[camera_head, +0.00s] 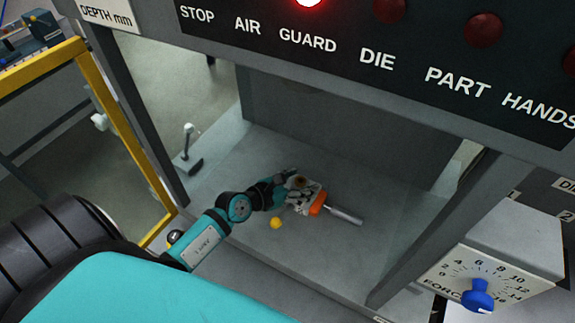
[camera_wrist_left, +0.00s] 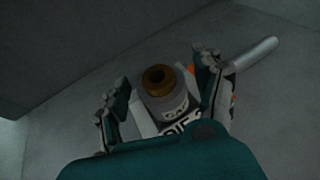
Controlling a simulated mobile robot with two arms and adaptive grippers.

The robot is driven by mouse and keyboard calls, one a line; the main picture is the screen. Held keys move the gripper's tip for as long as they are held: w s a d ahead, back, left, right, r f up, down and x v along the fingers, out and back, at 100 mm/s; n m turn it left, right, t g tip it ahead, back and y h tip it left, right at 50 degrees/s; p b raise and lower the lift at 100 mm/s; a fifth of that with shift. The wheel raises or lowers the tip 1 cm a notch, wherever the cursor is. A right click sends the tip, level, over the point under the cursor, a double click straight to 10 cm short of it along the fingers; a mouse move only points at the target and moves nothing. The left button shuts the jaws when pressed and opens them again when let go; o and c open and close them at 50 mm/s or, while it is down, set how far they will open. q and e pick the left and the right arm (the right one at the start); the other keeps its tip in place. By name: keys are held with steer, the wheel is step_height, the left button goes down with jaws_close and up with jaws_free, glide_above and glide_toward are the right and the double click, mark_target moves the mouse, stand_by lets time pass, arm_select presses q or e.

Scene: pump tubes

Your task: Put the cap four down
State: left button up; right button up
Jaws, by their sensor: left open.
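My left gripper (camera_head: 290,186) reaches into the grey press bay. In the left wrist view the open gripper (camera_wrist_left: 163,88) has one finger on each side of a grey cylinder (camera_wrist_left: 165,104) topped by a brown ring (camera_wrist_left: 158,80). Dark lettering on the cylinder seems to begin "CA"; any number is unreadable. It stands upright on or against a white block (camera_wrist_left: 178,126) lettered "DIE". Gaps show between the fingers and the cylinder. The brown ring also shows in the head view (camera_head: 299,181). My right gripper is not in view.
A silver rod (camera_head: 344,215) with an orange part (camera_head: 318,203) lies beyond the gripper. A yellow ball (camera_head: 276,223) is beside it. A yellow guard frame (camera_head: 110,110), a lever (camera_head: 187,150) and a blue force knob (camera_head: 478,295) surround the bay.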

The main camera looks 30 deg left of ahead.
arm_select(q)
steer(key=b+v, duration=0.1)
steer(key=v, duration=1)
steer(key=shift+s+b, duration=0.35)
steer(key=shift+b, duration=0.05)
steer(key=shift+a+r, duration=0.1)
steer(key=shift+a, duration=0.05)
